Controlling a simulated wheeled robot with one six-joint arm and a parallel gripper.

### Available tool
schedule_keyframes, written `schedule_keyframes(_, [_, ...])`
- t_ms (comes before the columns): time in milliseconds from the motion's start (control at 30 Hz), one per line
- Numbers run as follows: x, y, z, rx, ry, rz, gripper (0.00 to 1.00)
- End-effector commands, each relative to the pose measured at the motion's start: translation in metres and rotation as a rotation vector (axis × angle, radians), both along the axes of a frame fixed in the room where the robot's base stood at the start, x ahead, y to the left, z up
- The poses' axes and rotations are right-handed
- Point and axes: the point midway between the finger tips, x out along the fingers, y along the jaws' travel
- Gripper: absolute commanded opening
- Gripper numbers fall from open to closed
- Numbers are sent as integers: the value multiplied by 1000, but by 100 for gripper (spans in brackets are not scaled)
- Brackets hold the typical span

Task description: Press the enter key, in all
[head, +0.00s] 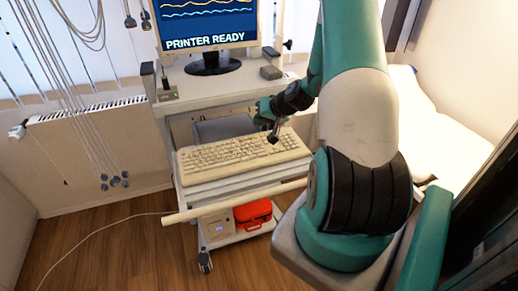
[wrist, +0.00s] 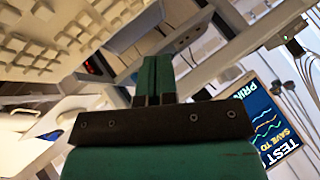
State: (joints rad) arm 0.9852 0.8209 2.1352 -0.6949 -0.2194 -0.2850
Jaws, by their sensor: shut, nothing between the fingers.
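A cream keyboard (head: 222,157) lies on the pull-out shelf of a cart. Its keys are too small to read in the head view, so I cannot single out the enter key. My gripper (head: 273,137) is over the right part of the keyboard; I cannot tell whether it touches a key. In the wrist view, my gripper (wrist: 154,62) has its two green fingers closed together with nothing between them. Keys of the keyboard (wrist: 60,40) fill the upper left of that view, apart from the fingertips in the picture.
A monitor (head: 206,24) reading "PRINTER READY" stands on the cart's top shelf (head: 205,84). A red case (head: 253,215) sits on the low shelf. Cables (head: 88,105) hang at the left by a radiator (head: 85,113). The wooden floor (head: 130,250) is open at front left.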

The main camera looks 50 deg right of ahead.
Motion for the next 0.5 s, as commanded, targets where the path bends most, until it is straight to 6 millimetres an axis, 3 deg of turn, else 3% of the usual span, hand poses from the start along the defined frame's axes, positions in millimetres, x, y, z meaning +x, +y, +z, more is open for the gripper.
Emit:
schedule_keyframes(367, [0, 0, -59, 1, 0, -1, 0])
schedule_keyframes(500, [0, 0, -71, 0, 0, 0, 0])
